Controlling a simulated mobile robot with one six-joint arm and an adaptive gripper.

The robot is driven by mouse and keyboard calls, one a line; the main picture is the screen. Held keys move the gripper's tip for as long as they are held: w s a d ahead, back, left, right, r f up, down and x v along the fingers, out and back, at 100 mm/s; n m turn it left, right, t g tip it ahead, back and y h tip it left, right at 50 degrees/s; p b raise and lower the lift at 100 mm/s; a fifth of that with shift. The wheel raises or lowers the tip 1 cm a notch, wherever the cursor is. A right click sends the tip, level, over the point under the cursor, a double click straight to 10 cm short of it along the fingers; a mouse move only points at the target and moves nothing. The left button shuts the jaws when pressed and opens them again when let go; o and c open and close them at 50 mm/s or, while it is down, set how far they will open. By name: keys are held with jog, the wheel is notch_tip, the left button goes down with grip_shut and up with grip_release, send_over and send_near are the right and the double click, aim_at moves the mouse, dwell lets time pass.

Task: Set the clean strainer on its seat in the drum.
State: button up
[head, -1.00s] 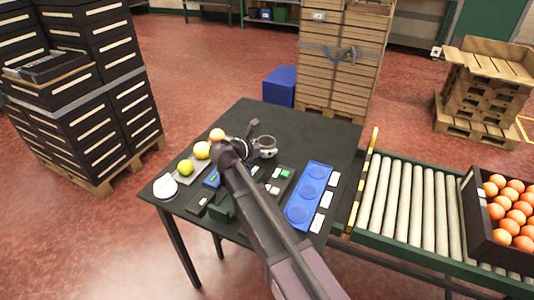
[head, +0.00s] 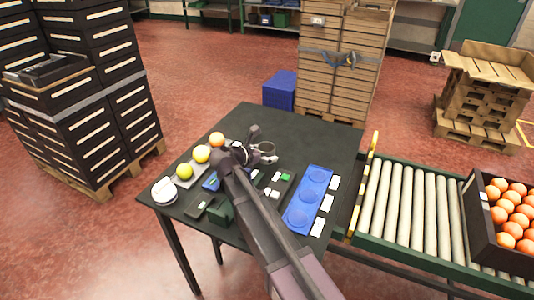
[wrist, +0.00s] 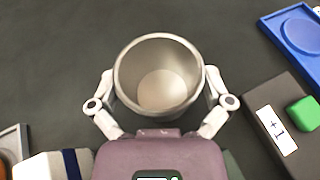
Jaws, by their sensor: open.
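A grey metal cup-like vessel (wrist: 158,48), open at the top and empty inside, stands on the dark table. I cannot tell whether it is the strainer or the drum. My gripper (wrist: 160,82) is open, with one finger on each side of the vessel; I cannot tell whether they touch it. In the head view the vessel's round rim (head: 267,147) shows just right of my gripper (head: 256,146). My arm covers part of the table there. I cannot pick out a separate strainer or its seat.
The black table (head: 300,124) is clear at the back. A blue tray (head: 308,198) with round recesses lies right of my arm, beside white cards.

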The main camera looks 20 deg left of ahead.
jog(key=shift+r, duration=0.1)
jog(key=shift+s+r, duration=0.1)
jog(key=shift+r, duration=0.05)
jog(key=p+v, duration=0.4)
jog(key=v, duration=0.7)
jog(key=shift+s+a+r+p, duration=0.15)
jog(key=shift+s+a+p, duration=0.15)
jog(key=shift+p, duration=0.1)
jog(key=shift+d, duration=0.1)
dwell(0.3)
